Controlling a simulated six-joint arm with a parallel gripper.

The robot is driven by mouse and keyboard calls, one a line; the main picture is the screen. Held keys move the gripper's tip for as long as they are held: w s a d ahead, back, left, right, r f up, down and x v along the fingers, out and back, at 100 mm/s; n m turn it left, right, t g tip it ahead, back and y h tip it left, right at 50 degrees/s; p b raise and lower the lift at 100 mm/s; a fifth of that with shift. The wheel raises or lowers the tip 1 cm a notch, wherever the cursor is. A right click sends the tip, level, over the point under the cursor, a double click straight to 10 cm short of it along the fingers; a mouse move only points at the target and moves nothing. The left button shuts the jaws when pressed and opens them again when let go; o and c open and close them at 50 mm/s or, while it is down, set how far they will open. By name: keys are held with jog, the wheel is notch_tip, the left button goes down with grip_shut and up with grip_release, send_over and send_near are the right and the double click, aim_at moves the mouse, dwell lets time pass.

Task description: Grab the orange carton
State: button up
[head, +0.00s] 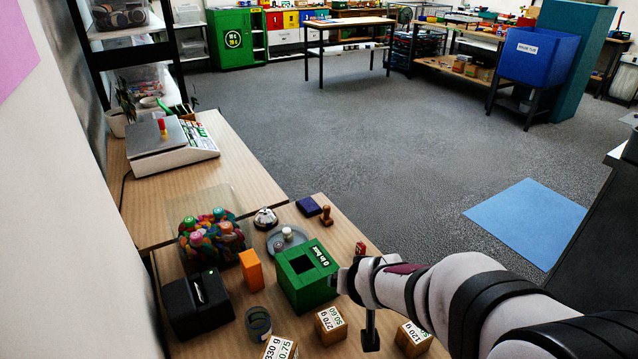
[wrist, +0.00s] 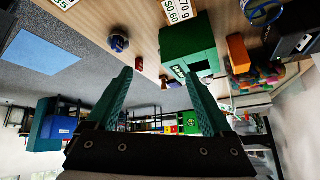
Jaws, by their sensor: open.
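The orange carton (head: 251,270) stands upright on the wooden counter in the head view, just left of the green box (head: 305,277). In the wrist view the orange carton (wrist: 238,52) shows at the right, beyond the green box (wrist: 188,42). My gripper (wrist: 160,82) has its two teal fingers wide apart with nothing between them. In the head view my arm comes in from the lower right and ends by the green box's right side, apart from the carton. The fingers are hard to make out there.
A dark card reader (head: 198,304) stands left of the carton, with a bowl of colourful items (head: 212,240) behind it. A glass (head: 258,323) is in front. Several labelled wooden blocks (head: 331,325) line the near side. A bell (head: 265,219) stands behind.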

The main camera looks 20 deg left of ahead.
jog(key=w+a+f+n+t+y, duration=0.1)
jog(key=w+a+f+n+y, duration=0.2)
jog(key=a, duration=0.7)
jog(key=n+t+y, duration=0.1)
jog(key=n+y, duration=0.3)
send_near(250, 259)
jog(key=x, duration=1)
jog(key=shift+w+a+f, duration=0.15)
jog(key=shift+w+a, duration=0.05)
grip_shut()
